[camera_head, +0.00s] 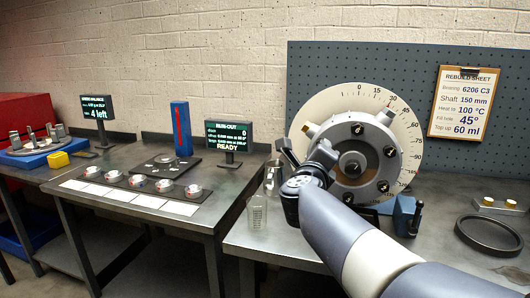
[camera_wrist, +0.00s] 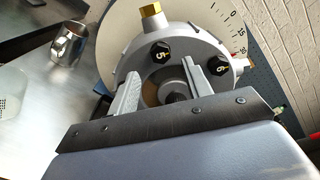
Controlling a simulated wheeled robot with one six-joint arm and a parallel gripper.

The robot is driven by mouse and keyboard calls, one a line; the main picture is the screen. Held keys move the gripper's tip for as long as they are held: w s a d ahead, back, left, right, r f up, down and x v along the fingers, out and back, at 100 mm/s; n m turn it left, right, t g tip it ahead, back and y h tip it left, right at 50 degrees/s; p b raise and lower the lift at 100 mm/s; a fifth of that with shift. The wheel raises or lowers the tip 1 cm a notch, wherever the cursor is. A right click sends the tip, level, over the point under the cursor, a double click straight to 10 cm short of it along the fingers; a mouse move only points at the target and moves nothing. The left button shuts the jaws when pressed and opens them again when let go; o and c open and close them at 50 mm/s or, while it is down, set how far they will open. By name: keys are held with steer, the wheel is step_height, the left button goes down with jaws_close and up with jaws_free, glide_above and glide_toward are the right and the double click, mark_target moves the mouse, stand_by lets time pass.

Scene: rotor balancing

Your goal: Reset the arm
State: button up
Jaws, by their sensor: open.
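My arm reaches from the lower right of the head view, and my gripper (camera_head: 302,150) is in front of the left side of a grey round housing (camera_head: 372,135) with black numbered knobs. The housing stands before a cream dial marked in degrees (camera_head: 330,102). In the wrist view, my gripper (camera_wrist: 161,70) has its two fingers apart, with nothing between them. The housing (camera_wrist: 205,42) lies behind the fingers, with knobs marked 5 (camera_wrist: 160,52) and 6 (camera_wrist: 219,65) in sight. I cannot tell whether a finger touches the housing.
A clear measuring cup (camera_head: 257,212) and a metal jug (camera_wrist: 70,42) stand beside the housing. A black ring tray (camera_head: 490,235) lies to the right. Left tables hold small cups on a strip, a blue tower (camera_head: 181,128) and a "READY" screen (camera_head: 228,135).

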steer(key=x, duration=0.5)
steer(key=shift+w+d, duration=0.1)
steer(key=shift+w, duration=0.2)
steer(key=shift+s, duration=0.1)
steer(key=v, duration=1)
steer(key=w+d+n+p, duration=0.1)
steer(key=w+n+p, duration=0.3)
steer(key=n, duration=0.7)
steer(key=w+d+n+p, duration=0.2)
steer(key=w+n+p, duration=0.3)
steer(key=n+p, duration=0.3)
steer(key=n, duration=0.2)
steer(key=shift+w+n, duration=0.35)
steer(key=shift+n, duration=0.05)
